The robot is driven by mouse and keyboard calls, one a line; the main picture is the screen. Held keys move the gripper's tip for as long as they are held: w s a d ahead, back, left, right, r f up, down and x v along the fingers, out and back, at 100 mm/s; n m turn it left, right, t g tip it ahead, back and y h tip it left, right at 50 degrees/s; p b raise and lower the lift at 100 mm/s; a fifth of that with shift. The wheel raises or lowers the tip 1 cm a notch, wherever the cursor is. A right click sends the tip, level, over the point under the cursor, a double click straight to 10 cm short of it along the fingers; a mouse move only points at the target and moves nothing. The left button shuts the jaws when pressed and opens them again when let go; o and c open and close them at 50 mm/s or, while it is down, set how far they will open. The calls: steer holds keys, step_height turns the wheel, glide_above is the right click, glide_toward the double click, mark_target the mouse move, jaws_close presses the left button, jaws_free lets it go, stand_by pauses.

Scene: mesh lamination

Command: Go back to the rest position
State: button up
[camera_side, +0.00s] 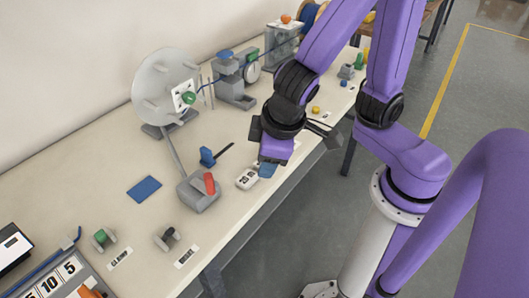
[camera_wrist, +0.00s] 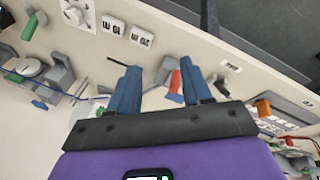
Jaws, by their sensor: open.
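My gripper (camera_side: 268,168) is above the front edge of the table in the side view, close to a white numbered block. Its two blue fingers stand apart in the wrist view (camera_wrist: 160,88), with nothing held between them. Below the gap, the wrist view shows a grey fixture with a red lever (camera_wrist: 175,82). In the side view this red lever (camera_side: 209,183) is to the left of my gripper and apart from it. The exact height of the fingertips above the table cannot be told.
A large grey disc (camera_side: 160,85) and a grey stand (camera_side: 232,85) are at the back of the table (camera_side: 110,185). A blue square (camera_side: 144,189) lies flat. A blue-handled tool (camera_side: 208,157) is near the red lever. A numbered panel (camera_side: 60,283) is at lower left.

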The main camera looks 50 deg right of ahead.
steer(key=s+d+r+n+g+y, duration=0.1)
steer(key=s+d+n+g, duration=0.2)
steer(key=s+d+n, duration=0.3)
steer(key=shift+s+d+y, duration=0.4)
steer(key=shift+s+d, duration=1.1)
steer(key=shift+d, duration=0.9)
